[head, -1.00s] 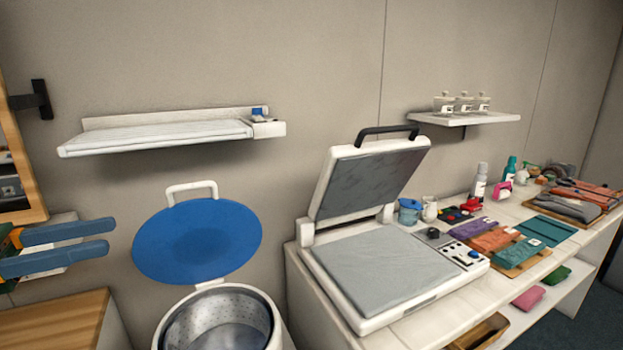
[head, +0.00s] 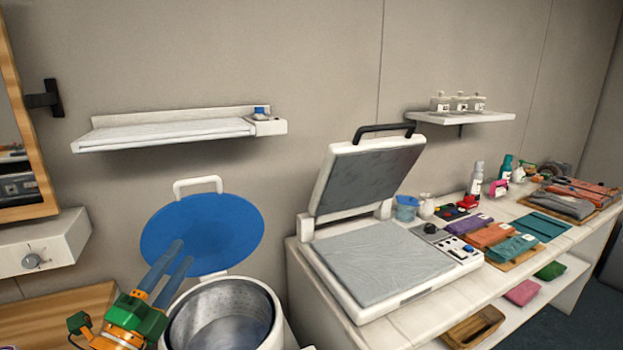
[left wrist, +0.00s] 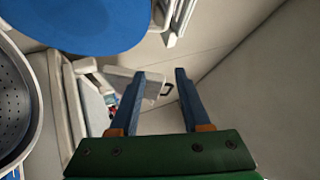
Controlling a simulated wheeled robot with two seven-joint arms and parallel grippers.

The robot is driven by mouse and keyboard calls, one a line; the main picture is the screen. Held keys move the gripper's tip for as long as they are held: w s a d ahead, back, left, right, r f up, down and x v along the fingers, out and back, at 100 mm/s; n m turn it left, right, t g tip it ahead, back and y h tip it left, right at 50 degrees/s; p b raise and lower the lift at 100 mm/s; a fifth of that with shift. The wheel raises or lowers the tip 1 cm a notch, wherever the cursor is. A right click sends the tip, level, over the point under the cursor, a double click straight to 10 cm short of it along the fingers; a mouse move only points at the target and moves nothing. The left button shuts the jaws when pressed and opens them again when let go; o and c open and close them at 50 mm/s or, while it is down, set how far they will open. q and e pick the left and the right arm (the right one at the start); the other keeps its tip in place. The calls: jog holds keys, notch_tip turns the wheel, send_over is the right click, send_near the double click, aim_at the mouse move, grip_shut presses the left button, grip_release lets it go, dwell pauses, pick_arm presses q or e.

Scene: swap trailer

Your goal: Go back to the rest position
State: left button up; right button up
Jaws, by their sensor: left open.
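My left gripper (head: 170,272) is in the lower left of the head view, in front of the blue round lid and the metal drum. Its two blue fingers point up and are apart, with nothing between them. In the left wrist view the fingers (left wrist: 158,85) are also spread and empty, with the wall and a pale press-like shape beyond them. My right gripper is not in view.
A metal drum (head: 222,318) with a raised blue lid (head: 203,233) stands close to the left gripper. An open press (head: 385,262) stands on a white bench at the right with folded cloths (head: 490,235). A white shelf (head: 165,134) is on the wall.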

pick_arm(q)
jog(key=s+f+n+g+y, duration=0.4)
jog(key=f+n, duration=0.3)
jog(key=f, duration=0.4)
jog(key=s+f+n+g+y, duration=0.35)
jog(key=f+n, duration=0.35)
jog(key=f, duration=0.4)
jog(key=s+d+f+n+g+h, duration=0.1)
jog(key=s+d+f+n+g, duration=0.15)
jog(key=s, duration=0.35)
jog(key=s+d+f+n+g, duration=0.1)
jog(key=s+d+f+g, duration=0.1)
jog(key=s+f+g, duration=0.3)
jog(key=s+d+f+n+g+h, duration=0.1)
jog(key=s+d+f+n+g, duration=0.1)
jog(key=s, duration=0.5)
jog(key=s+f+g+b, duration=0.2)
jog(key=s+f+b, duration=0.15)
jog(key=f, duration=1.55)
jog(key=s+a+f+g+b, duration=0.1)
jog(key=s+a+f, duration=0.1)
jog(key=s+f, duration=1)
jog(key=shift+s+f+b, duration=0.3)
jog(key=shift+f+b, duration=0.1)
jog(key=shift+f, duration=0.25)
